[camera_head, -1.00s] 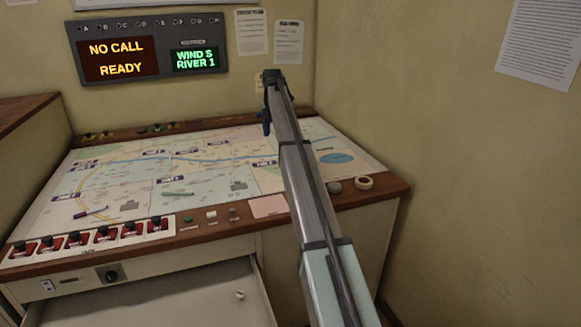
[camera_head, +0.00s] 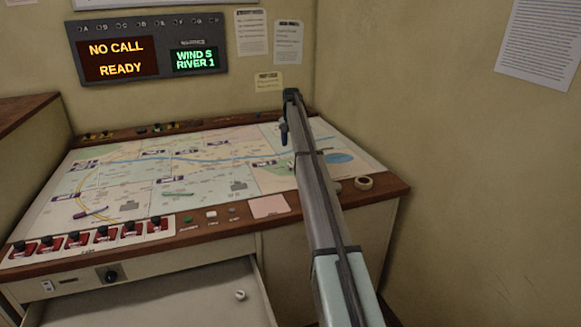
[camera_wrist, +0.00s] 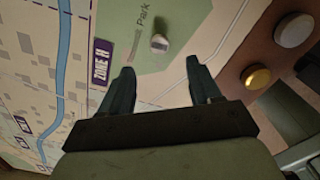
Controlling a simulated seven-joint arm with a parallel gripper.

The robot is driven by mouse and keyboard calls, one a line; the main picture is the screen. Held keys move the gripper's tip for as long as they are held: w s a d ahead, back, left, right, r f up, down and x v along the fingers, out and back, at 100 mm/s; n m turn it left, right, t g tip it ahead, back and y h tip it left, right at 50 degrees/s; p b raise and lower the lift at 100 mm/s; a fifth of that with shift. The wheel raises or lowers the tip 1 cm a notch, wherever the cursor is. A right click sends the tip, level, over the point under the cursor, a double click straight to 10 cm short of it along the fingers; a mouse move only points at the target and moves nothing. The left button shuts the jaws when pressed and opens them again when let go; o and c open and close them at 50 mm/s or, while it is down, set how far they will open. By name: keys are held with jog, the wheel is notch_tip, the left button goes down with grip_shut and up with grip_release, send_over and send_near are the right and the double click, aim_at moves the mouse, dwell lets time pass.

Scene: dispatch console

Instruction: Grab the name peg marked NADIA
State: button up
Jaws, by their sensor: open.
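A small pale peg (camera_wrist: 159,43) stands on the green Park area of the map, ahead of my fingertips in the wrist view. No name on it can be read, so I cannot tell whether it is NADIA. My gripper (camera_wrist: 160,75) is open and empty, its two dark fingers apart, with the peg beyond the gap between them and not touched. In the head view my gripper (camera_head: 284,133) is over the map's right part. Another small white piece (camera_head: 240,295) lies in the open drawer, its marking too small to read.
The map table (camera_head: 130,175) has red switches (camera_head: 75,240) along its front edge. A yellow round button (camera_wrist: 257,77) and a pale one (camera_wrist: 294,30) are right of my fingers. The drawer (camera_head: 150,300) is open.

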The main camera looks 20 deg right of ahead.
aim_at(290, 163)
jog(key=f, duration=1)
jog(key=shift+a+f, duration=0.2)
jog(key=shift+f, duration=0.05)
jog(key=c, duration=1.1)
